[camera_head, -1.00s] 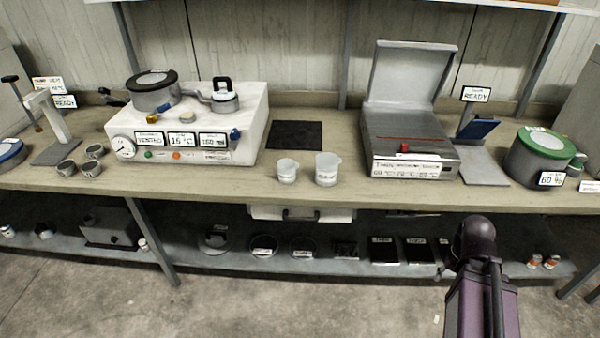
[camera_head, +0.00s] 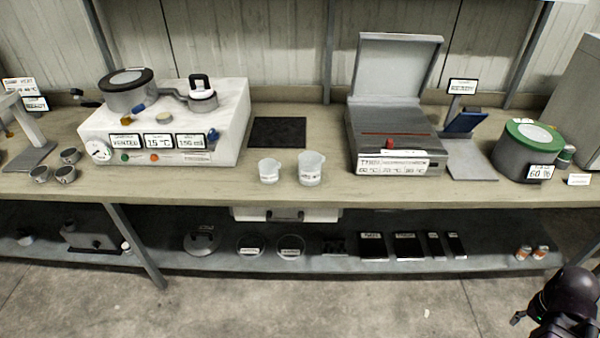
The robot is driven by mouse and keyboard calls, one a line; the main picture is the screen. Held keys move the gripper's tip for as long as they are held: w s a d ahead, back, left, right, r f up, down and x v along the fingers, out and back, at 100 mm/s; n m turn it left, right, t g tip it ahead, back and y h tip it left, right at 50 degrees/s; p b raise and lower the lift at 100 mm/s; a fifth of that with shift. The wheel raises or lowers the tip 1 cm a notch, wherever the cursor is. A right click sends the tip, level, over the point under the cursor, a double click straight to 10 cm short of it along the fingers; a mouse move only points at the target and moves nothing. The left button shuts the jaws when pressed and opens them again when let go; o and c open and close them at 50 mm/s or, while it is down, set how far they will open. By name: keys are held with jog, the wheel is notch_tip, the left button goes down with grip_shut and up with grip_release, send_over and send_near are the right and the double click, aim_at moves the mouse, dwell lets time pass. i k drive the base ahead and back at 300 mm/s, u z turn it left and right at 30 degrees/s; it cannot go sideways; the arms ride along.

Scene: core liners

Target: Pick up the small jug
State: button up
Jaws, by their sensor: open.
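Two translucent white jugs with small labels stand upright near the front edge of the bench. The small jug (camera_head: 269,171) is the shorter one on the left. The larger jug (camera_head: 311,168) stands just to its right, with a narrow gap between them. Both are uncovered and free of my arm. Part of my dark arm shows at the bottom right corner, well to the right of the jugs and in front of the bench. I cannot make out my gripper's fingers there.
A black mat (camera_head: 278,132) lies behind the jugs. A white machine (camera_head: 225,140) with displays stands left, and a grey device (camera_head: 395,130) with a raised lid right. A green-lidded pot (camera_head: 530,155) is farther right. The lower shelf (camera_head: 350,262) holds several dark items.

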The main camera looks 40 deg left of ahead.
aim_at(269, 168)
jog(key=z, duration=0.85)
jog(key=i, duration=0.9)
jog(key=u, duration=3.45)
jog(key=i, duration=0.1)
jog(key=z, duration=1.15)
